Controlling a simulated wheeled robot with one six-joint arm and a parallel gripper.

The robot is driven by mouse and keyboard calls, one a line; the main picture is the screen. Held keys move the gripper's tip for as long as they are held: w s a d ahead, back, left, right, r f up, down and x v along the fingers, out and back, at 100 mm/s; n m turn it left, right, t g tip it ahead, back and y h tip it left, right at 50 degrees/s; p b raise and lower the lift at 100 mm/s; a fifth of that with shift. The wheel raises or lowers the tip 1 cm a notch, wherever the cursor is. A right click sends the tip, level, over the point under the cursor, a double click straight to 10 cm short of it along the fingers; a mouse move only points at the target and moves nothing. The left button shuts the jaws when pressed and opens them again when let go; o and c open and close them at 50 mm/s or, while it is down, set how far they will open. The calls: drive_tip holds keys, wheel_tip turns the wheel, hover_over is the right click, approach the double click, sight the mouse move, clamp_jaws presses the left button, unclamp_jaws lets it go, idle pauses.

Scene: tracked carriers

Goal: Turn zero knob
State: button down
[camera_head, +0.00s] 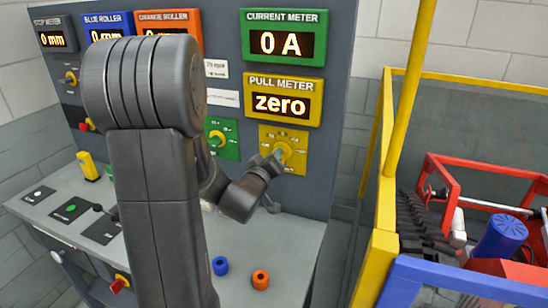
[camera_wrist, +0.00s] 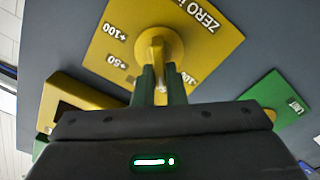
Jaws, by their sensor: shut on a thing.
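The yellow zero knob (camera_wrist: 158,42) sits on a yellow plate (camera_wrist: 120,30) lettered "ZERO" with marks such as +50 and +100. The wrist view shows the picture turned, with the lettering tilted. In the head view the plate (camera_head: 297,164) is below the yellow pull meter (camera_head: 283,100), which reads "zero". My gripper (camera_wrist: 159,70) is shut on the knob's raised grip, with one finger on each side. In the head view my gripper (camera_head: 278,156) reaches the knob from the lower left and hides part of it.
The green current meter (camera_head: 285,37) reads 0 A. A green knob plate (camera_head: 222,137) is left of the yellow one. A yellow frame post (camera_head: 408,90) rises to the right.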

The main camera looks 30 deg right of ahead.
idle(0.3)
drive_tip(key=c, duration=1.5)
unclamp_jaws()
drive_tip(key=b+v, duration=0.2)
drive_tip(key=v, duration=1.1)
drive_tip(key=shift+s+a, duration=0.2)
drive_tip(key=shift+a, duration=0.15)
drive_tip(key=p+x, duration=0.2)
drive_tip(key=x, duration=1.2)
drive_tip(key=shift+s, duration=0.1)
drive_tip(key=shift+a, duration=0.1)
